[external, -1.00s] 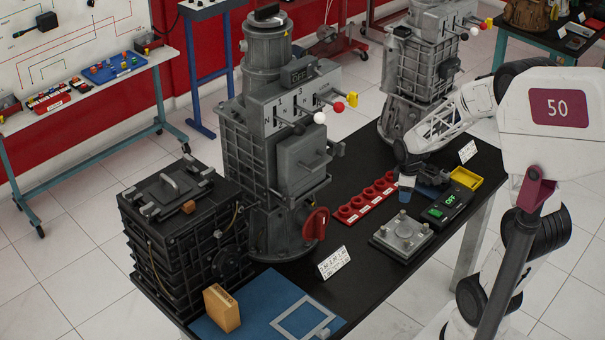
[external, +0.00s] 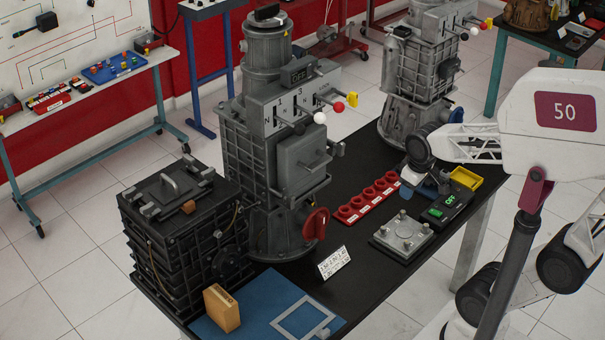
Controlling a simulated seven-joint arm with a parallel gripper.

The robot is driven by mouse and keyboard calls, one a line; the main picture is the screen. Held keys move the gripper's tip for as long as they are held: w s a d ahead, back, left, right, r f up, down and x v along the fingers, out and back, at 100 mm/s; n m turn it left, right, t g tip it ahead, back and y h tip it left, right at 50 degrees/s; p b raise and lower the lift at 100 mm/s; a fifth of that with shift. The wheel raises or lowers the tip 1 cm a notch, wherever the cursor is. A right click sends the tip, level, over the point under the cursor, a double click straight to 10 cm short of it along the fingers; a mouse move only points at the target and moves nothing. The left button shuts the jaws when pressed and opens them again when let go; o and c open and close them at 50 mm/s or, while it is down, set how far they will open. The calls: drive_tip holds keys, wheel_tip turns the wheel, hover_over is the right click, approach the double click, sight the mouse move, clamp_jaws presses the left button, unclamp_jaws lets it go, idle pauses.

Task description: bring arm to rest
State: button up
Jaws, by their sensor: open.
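My arm reaches in from the right side of the external view.
A tall grey engine unit (external: 245,150) and another (external: 398,85) rise as obstacles.

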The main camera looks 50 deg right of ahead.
drive_tip(key=shift+m, duration=0.6)
drive_tip(key=s+a, duration=0.1)
drive_tip(key=s+r, duration=0.1)
drive_tip(key=s, duration=0.1)
drive_tip(key=s+a+r, duration=0.1)
drive_tip(key=shift+s+a+r, duration=0.15)
drive_tip(key=shift+s+a, duration=0.1)
drive_tip(key=shift+a, duration=0.05)
idle(1.9)
